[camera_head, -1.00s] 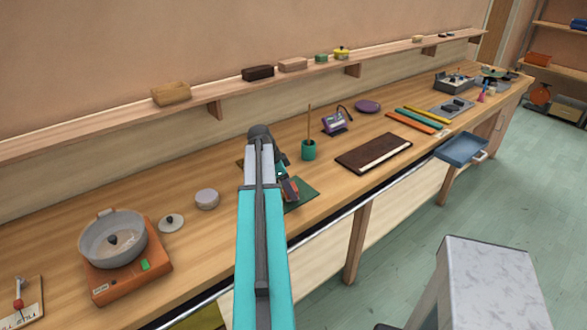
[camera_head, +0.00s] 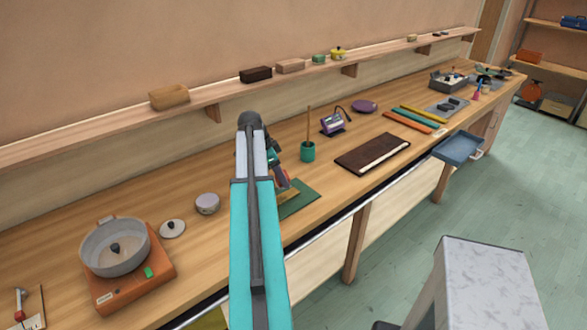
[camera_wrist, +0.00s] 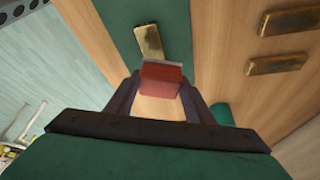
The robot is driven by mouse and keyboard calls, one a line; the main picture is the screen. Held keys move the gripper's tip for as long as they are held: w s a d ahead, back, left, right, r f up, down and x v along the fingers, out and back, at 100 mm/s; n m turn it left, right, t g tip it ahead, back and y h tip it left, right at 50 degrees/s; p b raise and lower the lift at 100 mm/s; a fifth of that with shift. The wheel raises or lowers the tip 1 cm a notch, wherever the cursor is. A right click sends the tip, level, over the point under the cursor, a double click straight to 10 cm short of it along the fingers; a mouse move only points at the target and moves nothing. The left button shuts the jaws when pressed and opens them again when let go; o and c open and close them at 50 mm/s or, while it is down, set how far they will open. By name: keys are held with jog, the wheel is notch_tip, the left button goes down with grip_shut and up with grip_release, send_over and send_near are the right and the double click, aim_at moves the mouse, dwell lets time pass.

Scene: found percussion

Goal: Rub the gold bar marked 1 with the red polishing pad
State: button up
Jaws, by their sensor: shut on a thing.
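My gripper (camera_wrist: 160,98) is shut on a red block-shaped pad (camera_wrist: 162,72) in the wrist view. A gold bar (camera_wrist: 149,41) lies on a green mat (camera_wrist: 123,28) just beyond the pad; I cannot tell whether they touch. Two more gold bars, one upper (camera_wrist: 291,20) and one lower (camera_wrist: 276,64), lie on the wood to the right. No number is readable on any bar. In the head view, my arm hides much of the work area; the green mat (camera_head: 302,201) shows right of it.
A green pot with a stick (camera_head: 308,152) stands behind the mat. A dark brown board (camera_head: 365,153) lies right. A purple-grey round object (camera_head: 207,204) and an orange cooker with a pan (camera_head: 130,285) stand left. The bench's front edge is close to the mat.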

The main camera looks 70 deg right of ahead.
jog(key=shift+s+r+p, duration=0.15)
jog(key=shift+r+p, duration=0.2)
jog(key=shift+r, duration=0.55)
jog(key=shift+s+r+p, duration=0.1)
jog(key=shift+r+p, duration=0.2)
jog(key=shift+r, duration=0.55)
jog(key=shift+w, duration=0.1)
